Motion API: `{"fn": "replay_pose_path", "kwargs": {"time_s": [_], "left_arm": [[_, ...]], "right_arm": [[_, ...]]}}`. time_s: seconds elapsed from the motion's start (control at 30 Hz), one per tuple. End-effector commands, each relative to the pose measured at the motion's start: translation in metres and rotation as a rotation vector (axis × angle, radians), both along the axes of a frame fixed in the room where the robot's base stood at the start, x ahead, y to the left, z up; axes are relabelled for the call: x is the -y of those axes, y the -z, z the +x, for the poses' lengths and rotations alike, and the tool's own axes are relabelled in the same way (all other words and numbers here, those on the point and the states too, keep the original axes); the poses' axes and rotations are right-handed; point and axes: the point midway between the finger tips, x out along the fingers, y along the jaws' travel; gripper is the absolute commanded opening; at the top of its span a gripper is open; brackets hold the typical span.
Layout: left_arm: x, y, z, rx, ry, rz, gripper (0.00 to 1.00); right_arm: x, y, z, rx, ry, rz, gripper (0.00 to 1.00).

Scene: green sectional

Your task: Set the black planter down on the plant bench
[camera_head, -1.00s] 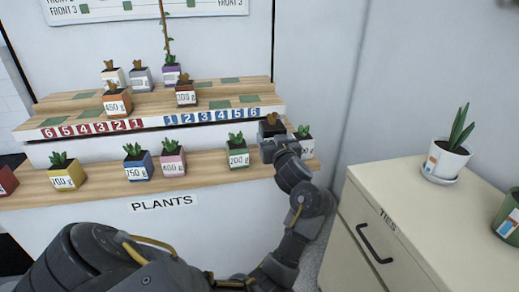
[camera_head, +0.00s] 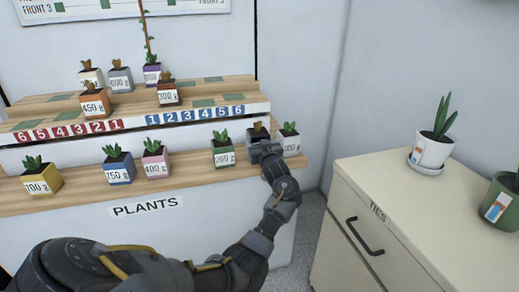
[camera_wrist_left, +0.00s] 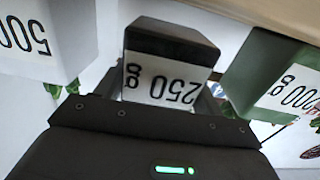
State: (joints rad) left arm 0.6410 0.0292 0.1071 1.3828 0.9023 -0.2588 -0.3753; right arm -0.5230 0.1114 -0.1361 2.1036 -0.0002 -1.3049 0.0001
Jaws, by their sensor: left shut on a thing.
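The black planter (camera_head: 258,136) carries a small brown-green plant. Its label reads 250 g in the left wrist view (camera_wrist_left: 171,47), where the picture is upside down. My left gripper (camera_head: 266,149) is shut on it. The planter is at the plant bench's (camera_head: 190,170) lower wooden shelf, between the green 200 g planter (camera_head: 222,156) and the white 500 g planter (camera_head: 289,143). My gripper hides its lower front in the head view, so I cannot tell whether its base touches the shelf. My right gripper is not in view.
Blue (camera_head: 119,169), pink (camera_head: 155,164) and yellow (camera_head: 42,181) planters stand farther left on the lower shelf. More planters stand on the upper steps, including an orange one (camera_head: 95,104). A cream cabinet (camera_head: 400,200) with two potted plants is on the right.

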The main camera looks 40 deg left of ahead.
Motion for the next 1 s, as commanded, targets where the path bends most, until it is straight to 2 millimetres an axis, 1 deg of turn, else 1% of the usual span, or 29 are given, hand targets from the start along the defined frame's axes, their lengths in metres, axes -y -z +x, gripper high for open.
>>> {"fn": "replay_pose_path", "kwargs": {"time_s": [0.03, 0.1, 0.23, 0.37, 0.5, 0.53, 0.67, 0.93, 1.0], "left_arm": [[0.0, 0.01, 0.0, -0.003, 0.001, 0.001, 0.38], [0.0, 0.019, 0.0, -0.002, 0.001, 0.002, 0.38], [0.0, 0.02, 0.0, 0.001, 0.001, 0.002, 0.38], [0.001, 0.02, 0.0, 0.001, 0.001, 0.001, 0.38], [0.001, 0.024, 0.0, 0.0, 0.001, 0.0, 0.38], [0.001, 0.024, 0.0, -0.001, 0.001, 0.0, 0.72], [0.001, 0.024, 0.0, -0.001, 0.001, 0.0, 0.89], [0.001, 0.023, 0.0, -0.001, 0.001, -0.001, 0.9], [0.001, 0.02, 0.0, 0.0, 0.001, 0.0, 0.9]], "right_arm": [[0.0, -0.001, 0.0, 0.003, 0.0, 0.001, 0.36], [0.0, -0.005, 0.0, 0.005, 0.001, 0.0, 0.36], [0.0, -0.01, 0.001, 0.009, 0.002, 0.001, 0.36], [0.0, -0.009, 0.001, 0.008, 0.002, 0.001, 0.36], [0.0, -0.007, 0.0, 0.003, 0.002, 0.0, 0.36], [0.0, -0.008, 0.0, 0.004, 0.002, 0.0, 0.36], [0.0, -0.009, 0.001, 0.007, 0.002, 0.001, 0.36], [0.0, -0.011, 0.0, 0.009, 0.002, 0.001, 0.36], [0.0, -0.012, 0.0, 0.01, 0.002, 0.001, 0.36]]}}
